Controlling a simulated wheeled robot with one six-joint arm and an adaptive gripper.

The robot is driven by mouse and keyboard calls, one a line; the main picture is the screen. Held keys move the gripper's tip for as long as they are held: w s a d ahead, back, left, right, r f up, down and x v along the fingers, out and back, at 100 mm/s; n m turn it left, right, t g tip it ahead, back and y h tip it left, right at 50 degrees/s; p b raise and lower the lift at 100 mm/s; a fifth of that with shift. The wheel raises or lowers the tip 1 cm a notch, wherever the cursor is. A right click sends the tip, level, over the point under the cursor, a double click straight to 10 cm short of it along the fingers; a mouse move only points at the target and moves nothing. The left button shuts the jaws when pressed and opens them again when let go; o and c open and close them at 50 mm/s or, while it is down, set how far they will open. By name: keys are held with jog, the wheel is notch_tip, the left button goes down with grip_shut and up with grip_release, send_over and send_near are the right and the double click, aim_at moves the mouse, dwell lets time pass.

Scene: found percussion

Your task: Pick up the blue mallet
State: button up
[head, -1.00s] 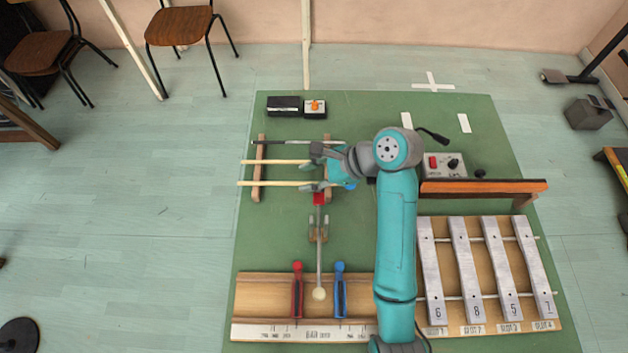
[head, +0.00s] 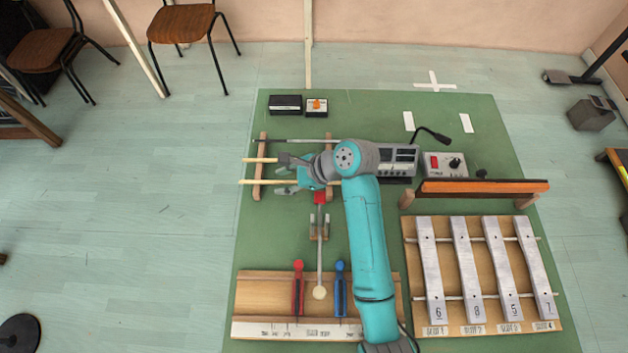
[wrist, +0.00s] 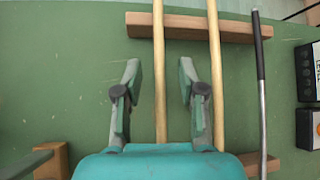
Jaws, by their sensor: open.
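Two pale wooden mallet shafts lie across a pair of wooden rests in the head view. The nearer shaft (head: 258,182) ran toward a bright blue head in the earlier head view, so it appears to be the blue mallet; my arm now hides that head. The farther shaft (head: 260,160) lies parallel to it. My gripper (head: 279,175) is open over the shafts. In the wrist view, the nearer shaft (wrist: 159,60) passes between my gripper's fingers (wrist: 158,100). The farther shaft (wrist: 214,50) runs just outside the right finger. Neither head shows in the wrist view.
A dark-handled metal rod (wrist: 260,70) lies beside the shafts. A red-ended beater (head: 319,198) stands close by on the near side. Green mat is clear at left.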

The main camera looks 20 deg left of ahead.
grip_shut()
